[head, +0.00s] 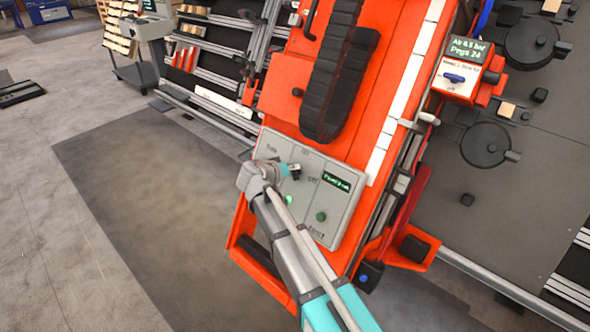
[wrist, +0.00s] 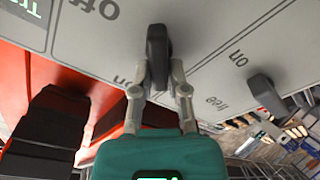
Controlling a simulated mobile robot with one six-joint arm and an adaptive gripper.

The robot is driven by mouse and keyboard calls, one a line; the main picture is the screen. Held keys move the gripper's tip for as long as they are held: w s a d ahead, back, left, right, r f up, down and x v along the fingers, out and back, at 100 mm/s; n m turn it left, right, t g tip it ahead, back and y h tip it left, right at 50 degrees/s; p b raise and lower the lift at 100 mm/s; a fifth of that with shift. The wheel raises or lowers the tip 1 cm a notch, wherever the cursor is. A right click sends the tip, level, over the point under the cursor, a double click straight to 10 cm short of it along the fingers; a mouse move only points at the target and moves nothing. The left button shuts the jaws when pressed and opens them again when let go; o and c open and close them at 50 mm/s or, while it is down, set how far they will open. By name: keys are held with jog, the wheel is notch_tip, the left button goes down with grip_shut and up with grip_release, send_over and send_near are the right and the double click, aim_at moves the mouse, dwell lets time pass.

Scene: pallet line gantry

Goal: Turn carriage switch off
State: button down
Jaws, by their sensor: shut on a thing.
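A dark switch knob (wrist: 157,48) stands out from the grey control panel (head: 330,215). In the wrist view the label "off" is at its upper left and "on" is near my left finger. My gripper (wrist: 160,72) is shut on this knob, one finger on each side. In the head view my gripper (head: 289,170) is at the panel's upper left part and covers some of its face. Which label the knob points at is not clear. A second dark knob (wrist: 266,95), near the labels "free" and "on", stands to the right in the wrist view.
The panel sits on an orange gantry body (head: 272,138) with a black cable chain (head: 340,80). A box with a blue switch (head: 455,78) is at upper right.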

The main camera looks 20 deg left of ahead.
jog(key=n, duration=0.4)
jog(key=shift+s+a+f+n, duration=0.1)
jog(key=shift+s+f+n, duration=0.1)
jog(key=shift+f+n, duration=0.1)
jog(key=n, duration=0.5)
jog(key=shift+s+a+f+g+y, duration=0.1)
jog(key=shift+a+f+g+y, duration=0.05)
jog(key=shift+f+g+y, duration=0.15)
jog(key=c, duration=0.7)
grip_release()
jog(key=shift+r, duration=0.1)
jog(key=shift+o, duration=0.3)
jog(key=shift+w+r, duration=0.1)
jog(key=shift+w, duration=0.1)
